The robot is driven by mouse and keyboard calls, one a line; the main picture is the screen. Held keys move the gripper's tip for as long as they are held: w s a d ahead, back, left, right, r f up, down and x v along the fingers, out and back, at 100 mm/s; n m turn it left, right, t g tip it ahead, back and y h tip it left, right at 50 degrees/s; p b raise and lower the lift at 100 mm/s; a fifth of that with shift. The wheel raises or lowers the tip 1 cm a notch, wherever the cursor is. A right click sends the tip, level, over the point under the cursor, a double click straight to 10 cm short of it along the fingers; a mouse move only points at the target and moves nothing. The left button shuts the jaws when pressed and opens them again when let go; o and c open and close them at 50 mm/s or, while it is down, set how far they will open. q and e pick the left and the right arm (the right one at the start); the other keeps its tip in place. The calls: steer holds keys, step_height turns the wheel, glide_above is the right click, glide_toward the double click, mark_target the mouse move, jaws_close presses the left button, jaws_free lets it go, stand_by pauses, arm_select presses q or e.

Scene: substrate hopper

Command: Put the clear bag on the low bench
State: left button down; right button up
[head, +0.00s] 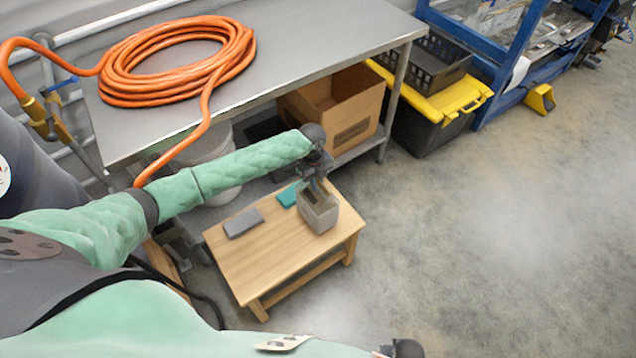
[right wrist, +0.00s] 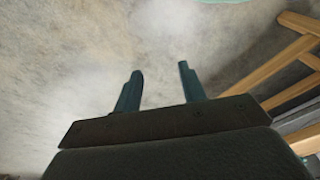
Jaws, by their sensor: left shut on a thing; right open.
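The low bench (head: 262,268) is a small wooden table in front of the metal workbench. A greyish, see-through, box-shaped bag (head: 319,216) is at the bench's right end, upright. I cannot tell whether its base touches the top. My left gripper (head: 313,186) reaches down from above and is shut on the bag's upper part; the fingertips are partly hidden. My right gripper (right wrist: 157,82) is open and empty in the right wrist view, above the concrete floor, with wooden bench legs (right wrist: 290,68) at the right.
A grey flat block (head: 243,223) and a teal one (head: 289,194) lie on the low bench. Behind is a metal workbench (head: 300,30) with a coiled orange hose (head: 180,65). A cardboard box (head: 345,105) sits on its lower shelf.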

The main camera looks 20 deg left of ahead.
mark_target(317, 199)
arm_select(q)
step_height(317, 199, down, 3)
steer(key=shift+f+b, duration=0.1)
steer(key=shift+b, duration=1.1)
arm_select(e)
step_height(317, 199, up, 10)
steer(key=w+a, duration=0.1)
steer(key=w, duration=0.1)
steer(key=shift+w+a, duration=0.15)
steer(key=shift+a, duration=0.2)
arm_select(q)
steer(key=shift+f, duration=0.1)
steer(key=c, duration=1.5)
jaws_free()
arm_select(e)
steer(key=shift+r, duration=0.1)
